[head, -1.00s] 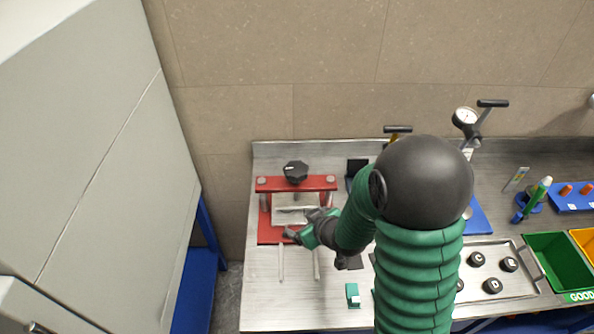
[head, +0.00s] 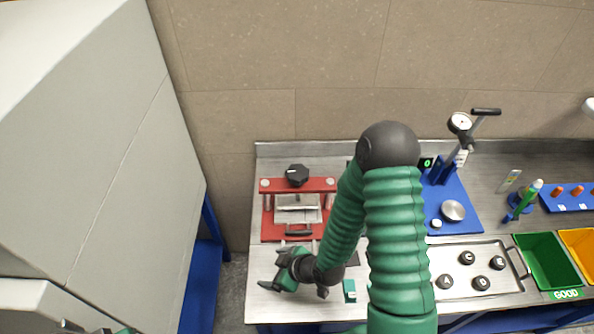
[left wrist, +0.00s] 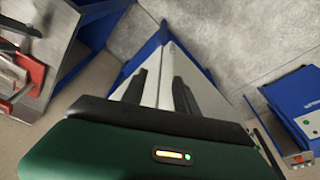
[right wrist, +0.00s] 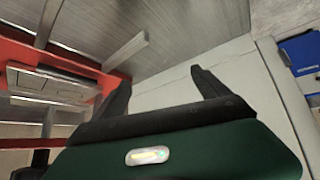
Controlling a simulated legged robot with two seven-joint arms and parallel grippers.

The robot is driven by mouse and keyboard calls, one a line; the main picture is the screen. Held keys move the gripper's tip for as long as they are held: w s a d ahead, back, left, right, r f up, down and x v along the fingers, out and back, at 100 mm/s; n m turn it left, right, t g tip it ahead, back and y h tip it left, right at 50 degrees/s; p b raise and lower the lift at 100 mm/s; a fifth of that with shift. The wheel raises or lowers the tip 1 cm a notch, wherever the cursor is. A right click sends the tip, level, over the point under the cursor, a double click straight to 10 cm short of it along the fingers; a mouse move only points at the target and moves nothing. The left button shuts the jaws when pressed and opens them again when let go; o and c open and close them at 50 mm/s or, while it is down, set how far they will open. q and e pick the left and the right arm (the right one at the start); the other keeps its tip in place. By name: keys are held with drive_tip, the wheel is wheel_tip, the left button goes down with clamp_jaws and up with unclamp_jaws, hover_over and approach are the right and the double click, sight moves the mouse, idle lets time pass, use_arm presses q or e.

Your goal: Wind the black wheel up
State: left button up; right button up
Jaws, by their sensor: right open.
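The black wheel (head: 298,175) is a faceted knob on top of the red press (head: 325,185), at the back left of the bench. A silver mould (head: 298,203) sits between the press's bar and its red base, with a dark handle (head: 299,233) in front. My right gripper (head: 268,270) is open and empty, in front of the press and apart from the wheel. In the right wrist view its fingers (right wrist: 160,78) are spread, with the press at left. My left gripper (left wrist: 158,80) shows in its wrist view with its fingers apart and nothing between them, away from the bench.
A grey cabinet (head: 110,150) stands left of the bench. Right of my right arm are a blue gauge stand (head: 460,215), a metal tray (head: 480,255) with several black knobs, and a green bin (head: 540,262). A small teal block (head: 349,290) lies near the front edge.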

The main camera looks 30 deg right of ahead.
drive_tip(key=shift+w+a+r+t+y, duration=0.1)
drive_tip(key=shift+w+a+t+y, duration=0.15)
drive_tip(key=shift+a+t, duration=0.3)
drive_tip(key=shift+w+a+r+t+y, duration=0.15)
drive_tip(key=shift+w+a+t, duration=0.25)
drive_tip(key=shift+t, duration=0.25)
wheel_tip(320, 180, up, 2)
drive_tip(key=w+m+t, duration=0.2)
drive_tip(key=t, duration=0.1)
drive_tip(key=m+t+h+b, duration=0.35)
drive_tip(key=m+h, duration=0.55)
drive_tip(key=h, duration=0.3)
approach(298, 174)
drive_tip(key=shift+m+h, duration=0.3)
drive_tip(key=shift+m, duration=0.1)
drive_tip(key=p+x, duration=0.1)
drive_tip(key=x, duration=0.2)
drive_tip(key=f+x, duration=0.1)
drive_tip(key=x, duration=0.2)
drive_tip(key=p+x, duration=0.1)
drive_tip(key=x, duration=0.3)
drive_tip(key=shift+w+f+p, duration=0.15)
drive_tip(key=shift+p, duration=0.15)
drive_tip(key=shift+w+d+f, duration=0.1)
drive_tip(key=shift+w+d, duration=0.1)
drive_tip(key=shift+w, duration=0.3)
drive_tip(key=shift+s, duration=0.1)
drive_tip(key=c, duration=1.4)
